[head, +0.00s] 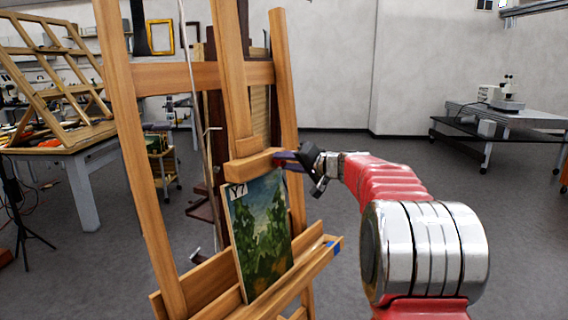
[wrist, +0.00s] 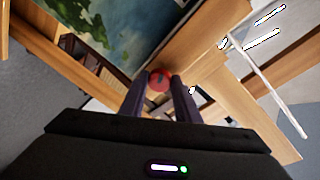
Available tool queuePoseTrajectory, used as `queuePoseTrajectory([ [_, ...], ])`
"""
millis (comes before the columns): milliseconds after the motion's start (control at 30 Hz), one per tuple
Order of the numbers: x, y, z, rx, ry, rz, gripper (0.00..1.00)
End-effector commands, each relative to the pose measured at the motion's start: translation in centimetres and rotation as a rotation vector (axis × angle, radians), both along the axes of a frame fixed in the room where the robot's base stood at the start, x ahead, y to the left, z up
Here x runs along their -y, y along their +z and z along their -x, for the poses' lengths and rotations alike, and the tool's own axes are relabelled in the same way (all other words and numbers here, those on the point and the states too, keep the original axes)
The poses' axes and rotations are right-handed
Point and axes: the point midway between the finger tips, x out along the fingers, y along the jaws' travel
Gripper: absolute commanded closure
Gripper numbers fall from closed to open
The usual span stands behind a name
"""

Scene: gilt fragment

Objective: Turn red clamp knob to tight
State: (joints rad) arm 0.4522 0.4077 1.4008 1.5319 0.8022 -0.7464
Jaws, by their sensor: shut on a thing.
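The red clamp knob (wrist: 159,81) is between the tips of my gripper (wrist: 155,88) in the wrist view. The two dark fingers are shut on it from both sides. A thin dark line shows on the knob's face; I cannot read any tight mark. In the head view my gripper (head: 284,158) is at the right end of the easel's top clamp block (head: 253,166), and the knob is largely hidden there by the fingers. The wooden easel (head: 122,110) stands upright. A small landscape painting (head: 262,225) rests on its ledge, with its top edge under the clamp block.
The easel's lower ledge (head: 310,262) juts out below my arm, with a blue patch near its end. A workbench with a wooden rack (head: 75,135) stands at the left. A dark table with a microscope (head: 508,100) is far right. Open floor lies behind my arm.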

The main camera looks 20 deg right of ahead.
Motion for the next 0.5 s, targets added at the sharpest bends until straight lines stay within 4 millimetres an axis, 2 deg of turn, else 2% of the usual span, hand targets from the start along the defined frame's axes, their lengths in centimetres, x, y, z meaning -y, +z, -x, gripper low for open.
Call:
queuePoseTrajectory([
  [33, 0.53, 0.14, -0.05, -0.016, -0.017, -0.03, 0.93],
  [500, 0.77, 0.18, -0.12, -0.208, -0.071, -0.349, 0.93],
])
